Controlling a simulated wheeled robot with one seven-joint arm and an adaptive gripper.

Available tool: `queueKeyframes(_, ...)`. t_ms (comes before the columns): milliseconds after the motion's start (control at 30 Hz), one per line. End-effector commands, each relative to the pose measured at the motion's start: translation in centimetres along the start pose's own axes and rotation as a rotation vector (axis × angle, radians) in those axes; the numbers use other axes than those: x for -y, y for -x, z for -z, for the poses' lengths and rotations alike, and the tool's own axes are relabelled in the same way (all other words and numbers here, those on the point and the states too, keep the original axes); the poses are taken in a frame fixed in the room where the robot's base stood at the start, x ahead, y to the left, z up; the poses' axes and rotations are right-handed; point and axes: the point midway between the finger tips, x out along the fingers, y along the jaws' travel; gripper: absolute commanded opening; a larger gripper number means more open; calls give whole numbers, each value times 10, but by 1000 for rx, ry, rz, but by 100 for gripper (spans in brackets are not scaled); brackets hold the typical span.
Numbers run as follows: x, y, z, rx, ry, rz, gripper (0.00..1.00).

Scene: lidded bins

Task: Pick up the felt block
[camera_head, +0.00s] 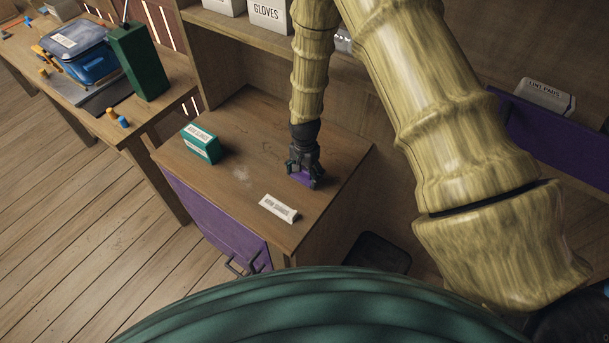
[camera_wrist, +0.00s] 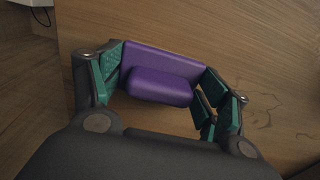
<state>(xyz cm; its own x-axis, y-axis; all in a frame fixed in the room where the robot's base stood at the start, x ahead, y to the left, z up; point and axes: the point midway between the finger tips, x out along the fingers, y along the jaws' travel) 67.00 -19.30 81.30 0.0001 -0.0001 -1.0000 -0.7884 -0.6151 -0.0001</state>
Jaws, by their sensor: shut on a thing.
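The felt block appears to be the purple block (camera_head: 299,177) with a wide slab and a narrower raised part. It is at the wooden cabinet top (camera_head: 240,190), under my gripper (camera_head: 304,168). In the wrist view the purple block (camera_wrist: 158,85) sits between the green-padded fingers of my gripper (camera_wrist: 163,82), which is shut on it. In the head view the black fingers point down and hide much of the block. I cannot tell whether it touches the wood or is slightly raised.
A teal labelled box (camera_head: 202,144) and a small white labelled box (camera_head: 279,208) stand on the same top. A purple door (camera_head: 205,220) is below. Shelving (camera_head: 250,45) rises behind. A side bench holds a blue lidded bin (camera_head: 80,55) and a dark green box (camera_head: 140,65).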

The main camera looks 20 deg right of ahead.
Motion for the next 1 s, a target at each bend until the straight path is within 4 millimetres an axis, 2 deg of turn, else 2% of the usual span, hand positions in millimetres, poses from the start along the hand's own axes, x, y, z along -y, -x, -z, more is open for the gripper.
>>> queueKeyframes(433, 1, 4, 0, -1, 0, 1, 51)
queueKeyframes(767, 1, 31, 1, -2, 0, 3, 51)
queueKeyframes(1000, -28, 36, -38, 0, 1, -1, 51)
